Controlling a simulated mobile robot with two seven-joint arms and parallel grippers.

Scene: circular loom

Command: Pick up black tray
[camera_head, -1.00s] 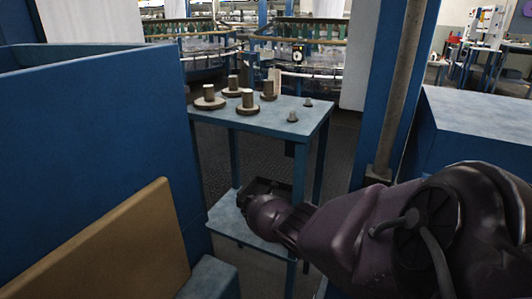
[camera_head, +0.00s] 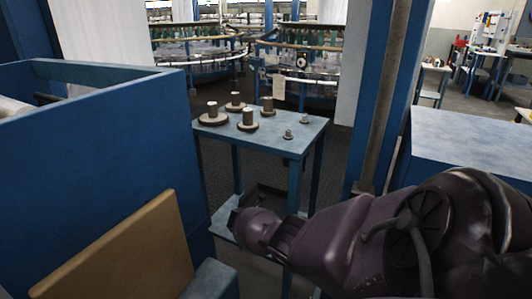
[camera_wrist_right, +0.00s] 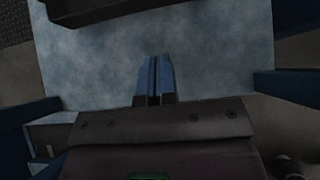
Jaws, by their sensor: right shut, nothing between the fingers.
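The black tray (camera_head: 266,192) lies on the lower shelf of the small blue table, partly hidden by my right arm in the head view. In the right wrist view a dark edge, apparently the tray (camera_wrist_right: 130,8), shows at the top left on the pale blue shelf. My right gripper (camera_wrist_right: 155,76) is shut and empty over the bare shelf surface, with a gap between it and the tray. In the head view its fingers are hidden behind my wrist. My left gripper is not in view.
The small blue table (camera_head: 275,138) holds several spools on its top, above the shelf (camera_head: 226,213). A blue bin (camera_head: 100,150) and tan board (camera_head: 120,255) stand at left. A blue post (camera_head: 385,100) and blue cabinet (camera_head: 470,150) are at right. Circular looms stand behind.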

